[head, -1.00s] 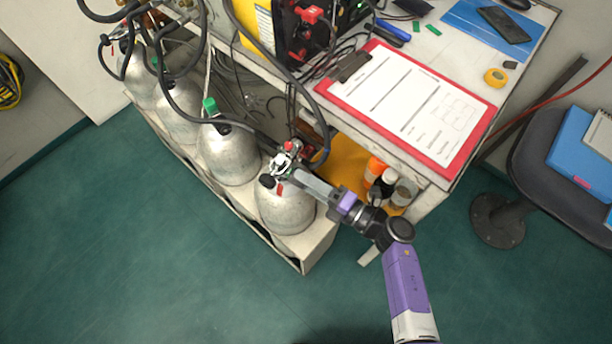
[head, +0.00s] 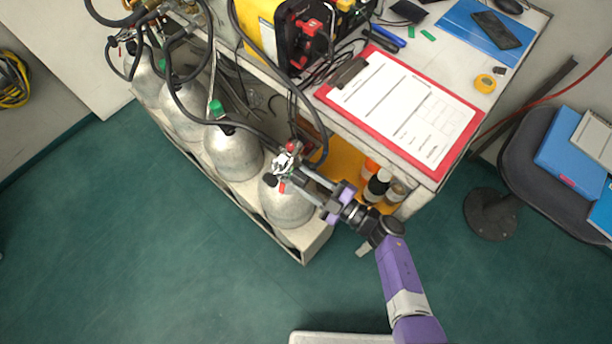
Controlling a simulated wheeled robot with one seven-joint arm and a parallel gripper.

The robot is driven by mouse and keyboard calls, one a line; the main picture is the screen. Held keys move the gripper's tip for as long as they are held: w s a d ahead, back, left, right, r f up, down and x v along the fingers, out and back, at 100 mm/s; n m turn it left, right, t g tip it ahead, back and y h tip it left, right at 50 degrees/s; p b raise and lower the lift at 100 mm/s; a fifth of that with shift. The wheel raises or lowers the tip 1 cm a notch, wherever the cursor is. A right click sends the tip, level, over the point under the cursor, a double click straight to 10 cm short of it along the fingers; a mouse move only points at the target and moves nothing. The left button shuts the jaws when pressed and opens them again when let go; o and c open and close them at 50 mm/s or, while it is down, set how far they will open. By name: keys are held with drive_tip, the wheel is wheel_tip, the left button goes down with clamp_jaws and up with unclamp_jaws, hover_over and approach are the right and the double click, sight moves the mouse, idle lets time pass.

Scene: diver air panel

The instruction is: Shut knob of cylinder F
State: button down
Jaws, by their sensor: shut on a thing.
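The nearest silver cylinder (head: 287,207) stands at the front end of the rack, and I take it for cylinder F, though no letter is legible. Its valve (head: 284,162) is a cluster of metal fittings with a red part (head: 291,146) at the far side and a small red tag below. My gripper (head: 296,172) reaches in from the lower right, its fingers at this valve. It is shut on the valve knob, which the fingers and fittings mostly hide. I cannot tell how far the knob is turned.
More silver cylinders stand up-left, one with a green knob (head: 216,107). A black hose (head: 320,130) loops close behind the valve. The bench with a red clipboard (head: 404,112) overhangs bottles (head: 378,184) right of the cylinder. Open green floor (head: 130,250) lies in front.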

drive_tip(key=m+p, duration=0.3)
drive_tip(key=m, duration=0.3)
drive_tip(key=shift+m, duration=0.3)
drive_tip(key=m+p, duration=0.1)
drive_tip(key=m, duration=0.4)
drive_tip(key=shift+s+p, duration=0.1)
drive_tip(key=shift+p, duration=0.3)
drive_tip(key=m+p, duration=0.1)
drive_tip(key=m, duration=0.5)
drive_tip(key=shift+m+g, duration=0.3)
drive_tip(key=m, duration=0.5)
drive_tip(key=shift+m+p, duration=0.3)
drive_tip(key=c, duration=0.9)
unclamp_jaws()
drive_tip(key=shift+r, duration=0.1)
drive_tip(key=p+v, duration=0.2)
drive_tip(key=v, duration=0.5)
drive_tip(key=shift+s+d, duration=0.2)
drive_tip(key=shift+d, duration=0.15)
